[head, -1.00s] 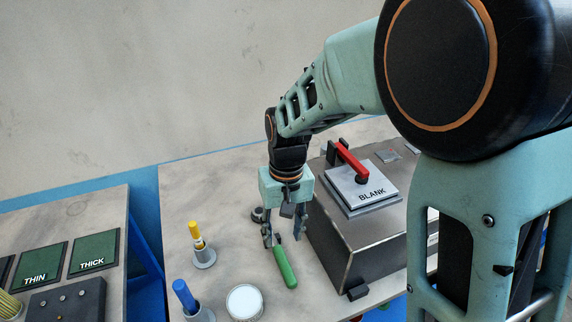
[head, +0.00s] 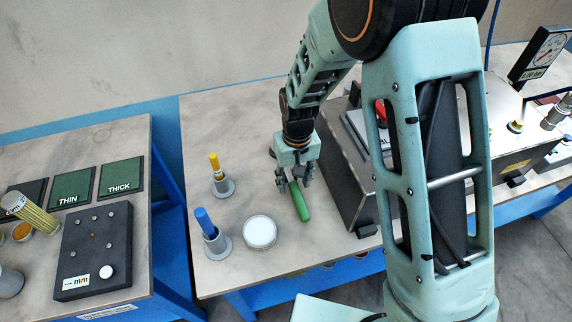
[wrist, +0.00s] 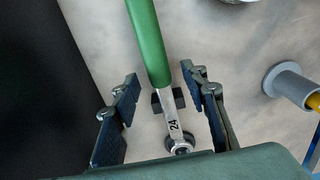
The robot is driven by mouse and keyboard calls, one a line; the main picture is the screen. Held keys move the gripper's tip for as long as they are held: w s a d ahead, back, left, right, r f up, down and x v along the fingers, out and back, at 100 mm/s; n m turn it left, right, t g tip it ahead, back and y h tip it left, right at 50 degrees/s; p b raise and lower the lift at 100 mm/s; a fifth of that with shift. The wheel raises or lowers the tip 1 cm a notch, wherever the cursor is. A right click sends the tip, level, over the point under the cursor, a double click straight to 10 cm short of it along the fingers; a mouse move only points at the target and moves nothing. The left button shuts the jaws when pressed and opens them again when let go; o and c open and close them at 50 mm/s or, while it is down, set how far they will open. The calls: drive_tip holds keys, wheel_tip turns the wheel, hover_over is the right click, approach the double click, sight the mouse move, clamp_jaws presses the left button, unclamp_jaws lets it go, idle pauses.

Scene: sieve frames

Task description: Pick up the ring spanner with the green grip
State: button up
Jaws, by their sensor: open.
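The ring spanner has a green grip (head: 300,202) and lies on the grey bench, left of the dark metal box. In the wrist view its green grip (wrist: 150,42) points up the picture, and its metal shank (wrist: 172,122) is marked 24. Its ring end is at the bottom, partly hidden by my gripper's body. A small dark block shows beside and behind the shank. My gripper (head: 293,183) is above the ring end, pointing down. Its open fingers (wrist: 161,82) stand on either side of the shank, with gaps to it.
The dark metal box (head: 352,200) stands close on the right. A yellow-handled tool (head: 215,162) and a blue-handled tool (head: 205,222) stand in grey holders to the left. A round white-topped dish (head: 260,232) sits near the front edge. Another bench (head: 130,215) lies further left.

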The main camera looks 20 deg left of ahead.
drive_tip(key=shift+f, duration=0.55)
drive_tip(key=shift+c, duration=0.7)
clamp_jaws()
